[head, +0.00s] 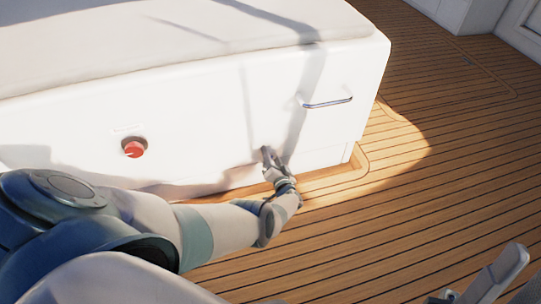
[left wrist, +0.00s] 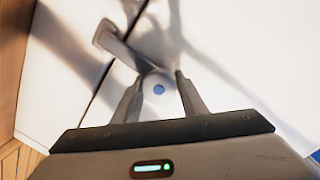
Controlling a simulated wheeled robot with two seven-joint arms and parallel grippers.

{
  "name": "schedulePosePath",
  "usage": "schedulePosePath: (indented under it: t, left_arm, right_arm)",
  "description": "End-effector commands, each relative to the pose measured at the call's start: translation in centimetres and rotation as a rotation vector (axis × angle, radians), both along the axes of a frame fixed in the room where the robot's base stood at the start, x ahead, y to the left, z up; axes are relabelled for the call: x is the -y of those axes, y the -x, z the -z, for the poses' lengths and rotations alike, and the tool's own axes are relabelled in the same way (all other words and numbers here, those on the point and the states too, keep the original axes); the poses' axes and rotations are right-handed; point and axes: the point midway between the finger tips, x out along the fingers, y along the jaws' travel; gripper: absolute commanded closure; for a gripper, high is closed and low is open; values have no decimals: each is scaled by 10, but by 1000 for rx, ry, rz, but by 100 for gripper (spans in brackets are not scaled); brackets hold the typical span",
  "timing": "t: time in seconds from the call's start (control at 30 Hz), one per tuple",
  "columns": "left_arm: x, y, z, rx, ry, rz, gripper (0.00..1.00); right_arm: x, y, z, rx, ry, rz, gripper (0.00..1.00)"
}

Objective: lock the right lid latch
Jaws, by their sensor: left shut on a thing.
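The right lid latch (left wrist: 120,46) is a grey lever on the white box front, seen in the left wrist view. Its arm runs to the upper left across a dark seam, and its round pivot with a blue centre sits between my fingers. My left gripper (left wrist: 158,88) is shut on the latch near this pivot. In the head view my left gripper (head: 268,156) is at the low front of the box and hides most of the latch. Part of my right gripper (head: 490,277) shows at the bottom right corner; its fingertips are not clear.
The wooden deck (head: 400,210) is clear at the right.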

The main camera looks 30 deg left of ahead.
Motion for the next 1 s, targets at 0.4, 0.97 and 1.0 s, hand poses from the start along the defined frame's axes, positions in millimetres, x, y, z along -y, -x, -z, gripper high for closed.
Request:
schedulePosePath:
  t: [0.4, 0.97, 1.0]
  left_arm:
    - [3, -2, 0, -5, -2, 8, 50]
    - [1, 0, 1, 36, 31, 3, 44]
    - [0, 0, 0, 51, 43, 3, 44]
  right_arm:
    - [0, 0, 0, 1, 0, 1, 69]
    - [0, 0, 0, 4, 2, 1, 69]
    - [0, 0, 0, 4, 1, 1, 69]
